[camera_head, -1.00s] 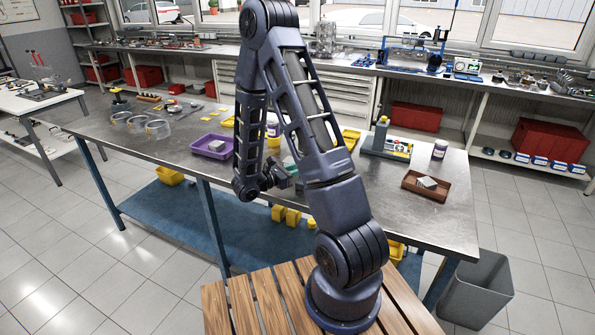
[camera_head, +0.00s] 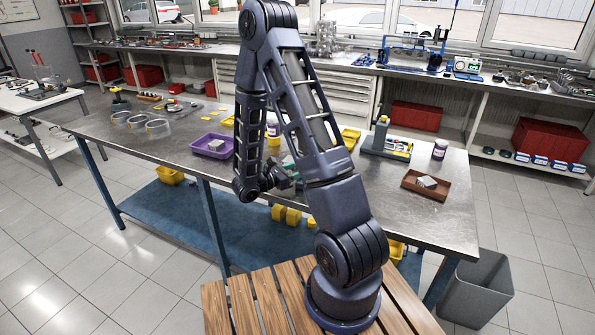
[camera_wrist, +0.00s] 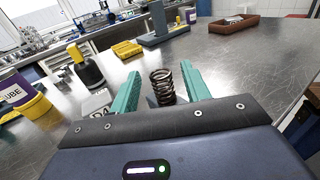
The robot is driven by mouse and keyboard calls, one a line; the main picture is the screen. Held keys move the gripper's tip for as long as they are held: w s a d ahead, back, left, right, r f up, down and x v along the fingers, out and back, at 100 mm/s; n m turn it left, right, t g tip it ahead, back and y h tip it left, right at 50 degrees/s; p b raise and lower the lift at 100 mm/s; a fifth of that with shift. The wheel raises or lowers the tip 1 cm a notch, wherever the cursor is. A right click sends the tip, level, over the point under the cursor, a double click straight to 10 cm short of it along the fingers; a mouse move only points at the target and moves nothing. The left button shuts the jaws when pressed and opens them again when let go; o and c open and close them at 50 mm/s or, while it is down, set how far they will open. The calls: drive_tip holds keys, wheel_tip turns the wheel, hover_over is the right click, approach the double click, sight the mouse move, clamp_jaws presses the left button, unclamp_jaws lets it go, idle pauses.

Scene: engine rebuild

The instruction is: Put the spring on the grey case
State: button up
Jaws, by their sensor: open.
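The spring (camera_wrist: 162,86) is a dark coil standing upright on the metal bench, between the two teal fingers of my gripper (camera_wrist: 160,74) in the wrist view. The fingers are open, one on each side of it; I cannot tell whether either touches it. In the head view my gripper (camera_head: 283,175) is partly hidden behind my arm, and the spring cannot be made out. A pale grey piece (camera_wrist: 98,104) shows partly behind the left finger in the wrist view. I cannot tell whether it is the grey case.
A blue-grey stand (camera_wrist: 160,28) and a yellow tray (camera_wrist: 127,49) are beyond the fingers. A black-and-yellow bottle (camera_wrist: 88,68) and a purple-and-white tub (camera_wrist: 18,92) stand left. A brown tray (camera_head: 427,187) and a purple tray (camera_head: 212,147) sit on the bench. Bare bench lies to the right.

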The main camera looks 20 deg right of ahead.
drive_tip(key=v, duration=1.2)
drive_tip(key=s+d+r+m+g+y, duration=0.7)
drive_tip(key=s+d+r+m, duration=0.2)
drive_tip(key=r+m, duration=0.25)
drive_tip(key=s+r+m+t+y, duration=0.7)
drive_tip(key=s+r+m+y, duration=0.1)
drive_tip(key=r, duration=0.5)
drive_tip(key=m+y, duration=0.1)
drive_tip(key=y, duration=0.1)
drive_tip(key=shift+s+a+t+y, duration=0.2)
drive_tip(key=shift+s+t+y, duration=0.05)
drive_tip(key=shift+t+y, duration=0.05)
